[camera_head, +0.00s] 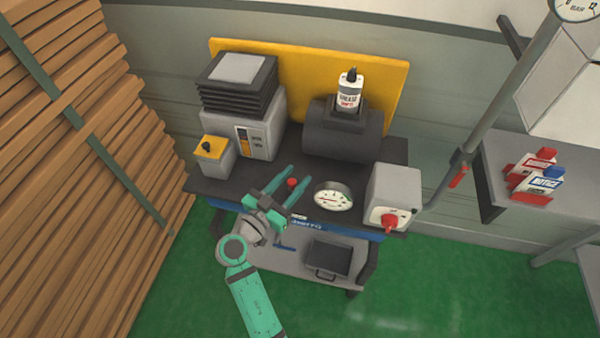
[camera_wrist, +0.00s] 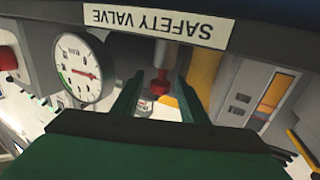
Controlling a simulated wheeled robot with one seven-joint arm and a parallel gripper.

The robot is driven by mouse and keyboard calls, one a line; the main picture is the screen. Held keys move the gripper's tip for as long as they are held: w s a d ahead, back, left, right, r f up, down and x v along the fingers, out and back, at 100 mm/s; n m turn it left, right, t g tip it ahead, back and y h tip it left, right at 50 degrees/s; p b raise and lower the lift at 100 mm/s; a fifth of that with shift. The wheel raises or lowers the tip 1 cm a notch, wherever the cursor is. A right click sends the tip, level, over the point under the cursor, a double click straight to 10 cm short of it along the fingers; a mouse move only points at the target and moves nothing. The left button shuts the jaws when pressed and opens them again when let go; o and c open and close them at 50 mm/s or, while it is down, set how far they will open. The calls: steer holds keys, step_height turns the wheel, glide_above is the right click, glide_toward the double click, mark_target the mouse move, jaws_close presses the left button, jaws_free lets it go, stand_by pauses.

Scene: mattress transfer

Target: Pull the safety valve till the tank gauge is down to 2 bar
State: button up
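The safety valve is a small red knob (camera_head: 292,182) at the front of the compressor bench. In the wrist view the red knob (camera_wrist: 160,84) hangs beneath an upside-down SAFETY VALVE label (camera_wrist: 157,23). My gripper (camera_head: 299,174) is open, with its teal fingers on either side of the knob. In the wrist view my gripper (camera_wrist: 160,80) shows gaps between both fingers and the knob. The round white tank gauge (camera_head: 333,197) is just right of the knob. The gauge (camera_wrist: 80,70) also shows at left in the wrist view; its red needle is visible, but its numbers are too small to read.
A grey box with a red switch (camera_head: 389,223) stands right of the gauge. A dark tank (camera_head: 343,138) with a grease bottle (camera_head: 349,91) is behind. A grey unit (camera_head: 258,125) stands at left. Stacked planks (camera_head: 80,190) fill the left side. Green floor lies in front.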

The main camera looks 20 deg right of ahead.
steer(key=shift+x, duration=1.5)
steer(key=c, duration=0.6)
steer(key=shift+d, duration=0.1)
jaws_close()
steer(key=shift+r, duration=0.85)
steer(key=o, duration=0.6)
jaws_free()
steer(key=shift+s, duration=0.1)
steer(key=v, duration=1.1)
steer(key=shift+f, duration=0.1)
